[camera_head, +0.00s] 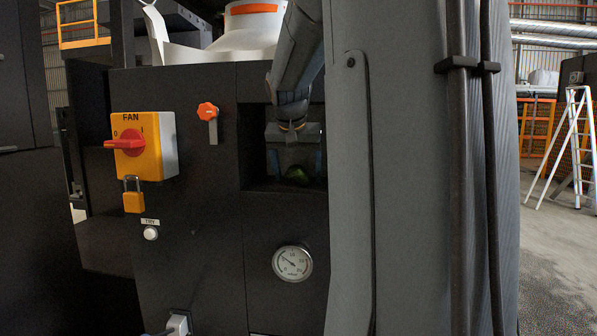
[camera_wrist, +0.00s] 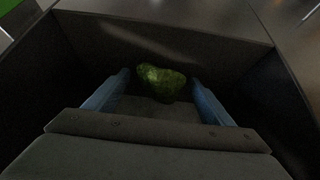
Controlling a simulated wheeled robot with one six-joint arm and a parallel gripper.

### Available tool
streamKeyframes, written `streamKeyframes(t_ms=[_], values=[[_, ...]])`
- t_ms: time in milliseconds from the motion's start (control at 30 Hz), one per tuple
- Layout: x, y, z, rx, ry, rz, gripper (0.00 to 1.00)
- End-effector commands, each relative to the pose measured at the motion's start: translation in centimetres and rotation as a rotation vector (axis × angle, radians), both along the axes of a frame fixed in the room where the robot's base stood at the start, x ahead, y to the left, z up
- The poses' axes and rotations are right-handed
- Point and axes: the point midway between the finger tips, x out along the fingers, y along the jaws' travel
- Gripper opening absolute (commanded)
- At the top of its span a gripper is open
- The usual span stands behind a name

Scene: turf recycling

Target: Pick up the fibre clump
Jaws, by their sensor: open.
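The fibre clump (camera_wrist: 160,82) is a lumpy green mass on the floor of a dark recess. In the wrist view it sits at the far end between the two blue fingertips of my gripper (camera_wrist: 162,78), with small gaps on both sides. In the head view a bit of the clump (camera_head: 299,174) shows low in the recess, below my gripper (camera_head: 296,160); the rest is hidden. My gripper is open and reaches into the recess. Whether the fingers touch the clump cannot be made out.
The recess (camera_head: 255,178) has close walls on both sides and a back wall. Left of it on the dark panel are a yellow fan switch (camera_head: 145,145) with a padlock (camera_head: 133,196) and an orange knob (camera_head: 208,111). A round gauge (camera_head: 292,263) is below. A white stepladder (camera_head: 571,140) stands far right.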

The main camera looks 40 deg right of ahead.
Motion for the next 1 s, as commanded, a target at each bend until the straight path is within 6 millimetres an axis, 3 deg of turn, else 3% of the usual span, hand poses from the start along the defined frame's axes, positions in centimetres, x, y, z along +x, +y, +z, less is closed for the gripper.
streamKeyframes(t_ms=[233,500,1000], values=[[0.07,-0.06,-0.22,0.0,0.0,0.0,0.76],[0.05,-0.05,-0.2,0.0,0.0,0.0,0.32],[0.1,-0.06,0.24,0.0,-0.001,-0.001,0.31]])
